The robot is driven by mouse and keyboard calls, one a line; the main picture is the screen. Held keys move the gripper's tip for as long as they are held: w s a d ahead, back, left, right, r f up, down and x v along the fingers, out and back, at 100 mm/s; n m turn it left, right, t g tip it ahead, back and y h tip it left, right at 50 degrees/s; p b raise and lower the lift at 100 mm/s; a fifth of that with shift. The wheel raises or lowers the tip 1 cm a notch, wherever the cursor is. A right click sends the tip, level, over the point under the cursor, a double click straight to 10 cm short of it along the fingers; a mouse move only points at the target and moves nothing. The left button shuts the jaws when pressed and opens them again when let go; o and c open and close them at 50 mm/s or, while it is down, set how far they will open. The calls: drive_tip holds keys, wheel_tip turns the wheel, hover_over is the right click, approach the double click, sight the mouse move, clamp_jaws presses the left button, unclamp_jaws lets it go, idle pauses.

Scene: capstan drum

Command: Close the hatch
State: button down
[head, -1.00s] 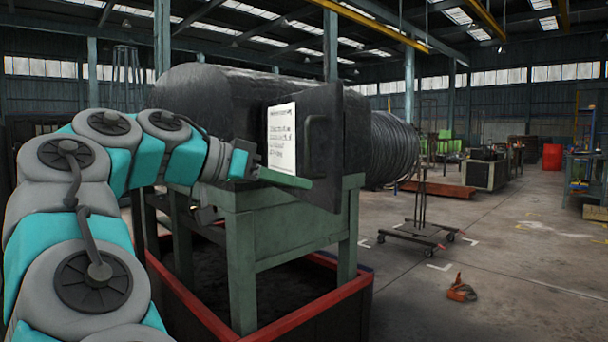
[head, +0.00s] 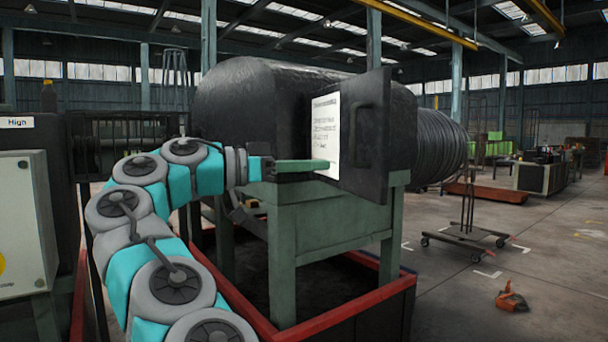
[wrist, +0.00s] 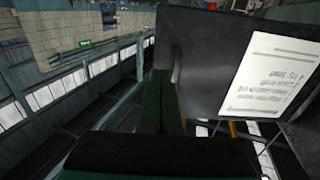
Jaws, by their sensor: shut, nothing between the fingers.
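The hatch (head: 370,150) is a thick dark panel with a bar handle (head: 354,122). It stands open, swung out from the near end of the black drum (head: 255,100). A white printed sheet (head: 325,130) is beside the handle. My gripper (head: 326,164) reaches in from the left with its green fingers shut and empty, tips by the sheet's lower part. In the wrist view the shut fingers (wrist: 160,80) point at the dark hatch (wrist: 215,50), close to its handle; the sheet (wrist: 268,75) is to the right. I cannot tell whether they touch.
The drum rests on a green stand (head: 330,225) inside a red-rimmed tray (head: 325,322). A grey control box (head: 22,220) is close at the left. A wheeled trolley (head: 465,240) and an orange object (head: 511,300) are on the otherwise open floor at right.

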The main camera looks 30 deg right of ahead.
sight(379, 163)
drive_tip(key=b+x, duration=0.1)
drive_tip(key=x, duration=0.9)
drive_tip(key=shift+d, duration=0.25)
drive_tip(key=shift+s+d, duration=0.1)
